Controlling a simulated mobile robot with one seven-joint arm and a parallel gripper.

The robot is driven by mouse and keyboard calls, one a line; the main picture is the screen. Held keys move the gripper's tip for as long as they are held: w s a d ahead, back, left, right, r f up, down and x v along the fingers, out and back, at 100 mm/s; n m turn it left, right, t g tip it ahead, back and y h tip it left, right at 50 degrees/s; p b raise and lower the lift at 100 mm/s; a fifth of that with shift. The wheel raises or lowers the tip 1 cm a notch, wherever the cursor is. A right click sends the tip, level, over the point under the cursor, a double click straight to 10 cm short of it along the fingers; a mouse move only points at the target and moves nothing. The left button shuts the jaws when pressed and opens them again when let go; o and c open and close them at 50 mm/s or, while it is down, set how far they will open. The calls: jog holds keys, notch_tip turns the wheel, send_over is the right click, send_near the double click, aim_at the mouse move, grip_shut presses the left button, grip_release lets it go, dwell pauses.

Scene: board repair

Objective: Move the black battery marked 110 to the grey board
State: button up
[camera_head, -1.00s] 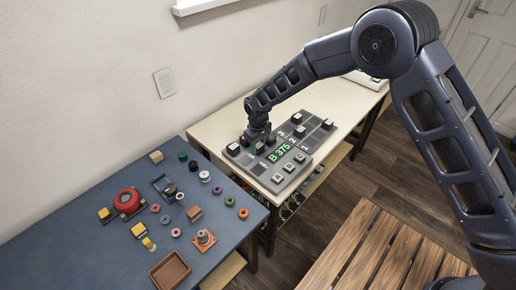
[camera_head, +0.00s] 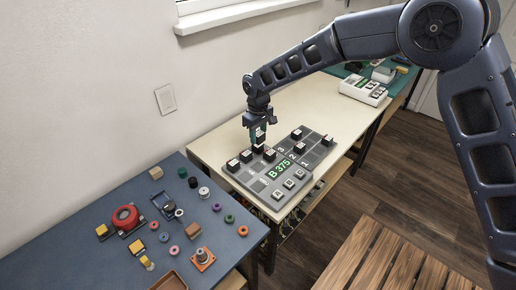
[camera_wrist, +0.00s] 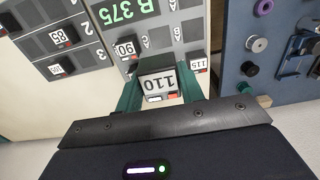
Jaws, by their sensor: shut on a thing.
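The black battery marked 110 (camera_wrist: 158,82) is between the two green fingers of my gripper (camera_wrist: 160,98), its white label facing the wrist camera. In the head view my gripper (camera_head: 258,131) is shut on it, over the far left part of the grey board (camera_head: 250,182). The gap between the battery and the board's surface is hard to judge. In the wrist view a battery marked 90 (camera_wrist: 126,49) and one marked 115 (camera_wrist: 197,63) sit on the board on either side of the held one.
A blue table (camera_head: 85,190) with loose coloured parts stands at the left. A white device (camera_head: 363,90) is at the back right. The cream table (camera_head: 300,97) is bare behind the board.

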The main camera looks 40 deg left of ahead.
notch_tip(320, 180, up, 4)
jog(key=shift+r, duration=0.4)
jog(key=shift+w+d, duration=0.15)
jog(key=shift+w, duration=0.15)
jog(key=w+d+f, duration=0.3)
jog(key=w, duration=0.3)
jog(key=w+d+f, duration=0.2)
jog(key=w+f, duration=0.1)
jog(key=w, duration=0.2)
send_over(311, 158)
notch_tip(311, 158, down, 6)
jog(key=shift+f, duration=4.05)
jog(key=shift+f, duration=0.45)
jog(key=o, duration=1.1)
